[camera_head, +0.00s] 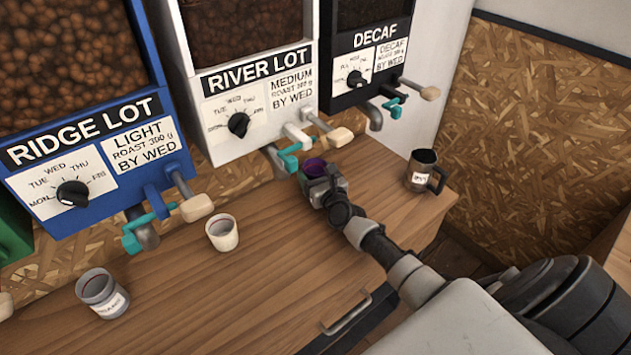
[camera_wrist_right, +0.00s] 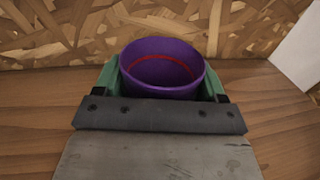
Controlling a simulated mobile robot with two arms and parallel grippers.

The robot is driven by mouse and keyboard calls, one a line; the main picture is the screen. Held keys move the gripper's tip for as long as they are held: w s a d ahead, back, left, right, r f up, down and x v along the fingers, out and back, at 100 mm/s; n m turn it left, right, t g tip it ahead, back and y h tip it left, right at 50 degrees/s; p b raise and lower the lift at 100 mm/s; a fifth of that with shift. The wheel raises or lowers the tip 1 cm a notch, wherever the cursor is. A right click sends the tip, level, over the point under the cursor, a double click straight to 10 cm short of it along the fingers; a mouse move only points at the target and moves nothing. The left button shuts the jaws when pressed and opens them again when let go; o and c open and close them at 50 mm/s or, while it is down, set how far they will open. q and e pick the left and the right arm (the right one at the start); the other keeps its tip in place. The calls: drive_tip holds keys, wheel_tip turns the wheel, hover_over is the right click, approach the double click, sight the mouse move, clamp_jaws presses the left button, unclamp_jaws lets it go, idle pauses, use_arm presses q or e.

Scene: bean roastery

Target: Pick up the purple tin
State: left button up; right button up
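The purple tin (camera_head: 314,167) is an open round cup on the wooden counter, under the spout area of the white RIVER LOT dispenser. My right gripper (camera_head: 322,178) reaches it from the front. In the right wrist view, the purple tin (camera_wrist_right: 163,70) stands upright between the green fingers of the right gripper (camera_wrist_right: 162,82), with a red line around its inner wall. The fingers press close on both sides with no gap showing, so the gripper looks shut on it. The tin's lower part is hidden by the gripper. My left gripper is not in view.
A dark mug (camera_head: 423,176) stands at the right of the counter (camera_head: 255,275). A cream cup (camera_head: 222,234) and a grey labelled tin (camera_head: 102,293) stand to the left. The RIDGE LOT (camera_head: 90,150), RIVER LOT (camera_head: 245,105) and DECAF (camera_head: 365,60) dispensers overhang the back with levers.

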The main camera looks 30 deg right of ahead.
drive_tip(key=c, duration=0.4)
drive_tip(key=shift+r, duration=0.1)
drive_tip(key=shift+c, duration=0.2)
